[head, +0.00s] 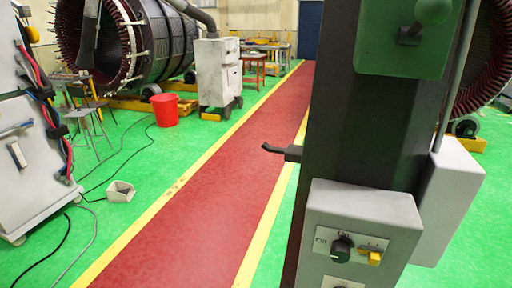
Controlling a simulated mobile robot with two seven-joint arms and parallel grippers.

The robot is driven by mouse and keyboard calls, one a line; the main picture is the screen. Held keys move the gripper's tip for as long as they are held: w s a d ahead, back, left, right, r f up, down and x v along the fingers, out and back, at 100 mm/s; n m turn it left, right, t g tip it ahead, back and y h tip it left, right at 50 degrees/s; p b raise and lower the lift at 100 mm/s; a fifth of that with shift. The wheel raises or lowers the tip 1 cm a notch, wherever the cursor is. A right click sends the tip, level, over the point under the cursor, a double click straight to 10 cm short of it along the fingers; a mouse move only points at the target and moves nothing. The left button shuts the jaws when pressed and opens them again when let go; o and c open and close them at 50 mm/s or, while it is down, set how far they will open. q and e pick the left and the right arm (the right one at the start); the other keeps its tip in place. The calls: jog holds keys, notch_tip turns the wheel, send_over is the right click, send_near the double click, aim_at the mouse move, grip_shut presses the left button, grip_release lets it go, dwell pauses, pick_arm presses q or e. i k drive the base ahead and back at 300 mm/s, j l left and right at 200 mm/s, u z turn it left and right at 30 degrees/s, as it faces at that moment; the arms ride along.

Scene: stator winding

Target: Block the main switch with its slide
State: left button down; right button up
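The main switch (342,248) is a black rotary knob on the front of a grey control box (362,210), at the bottom right of the head view. The box is mounted on a dark upright column (361,140). A small yellow slide (371,258) sits on a plate just right of the knob, apart from it. Small lettering by the knob is too small to read for certain. Neither of my grippers shows in the head view.
A green box with a round knob (433,11) is higher on the column, and a dark hook (281,151) sticks out left. A red walkway (215,195) with yellow edges runs clear. A red bucket (165,110), stools and a large stator (150,45) stand left.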

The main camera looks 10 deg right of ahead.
aim_at(373, 258)
jog(key=z, duration=1.2)
jog(key=i+j+u, duration=0.1)
jog(key=i, duration=0.65)
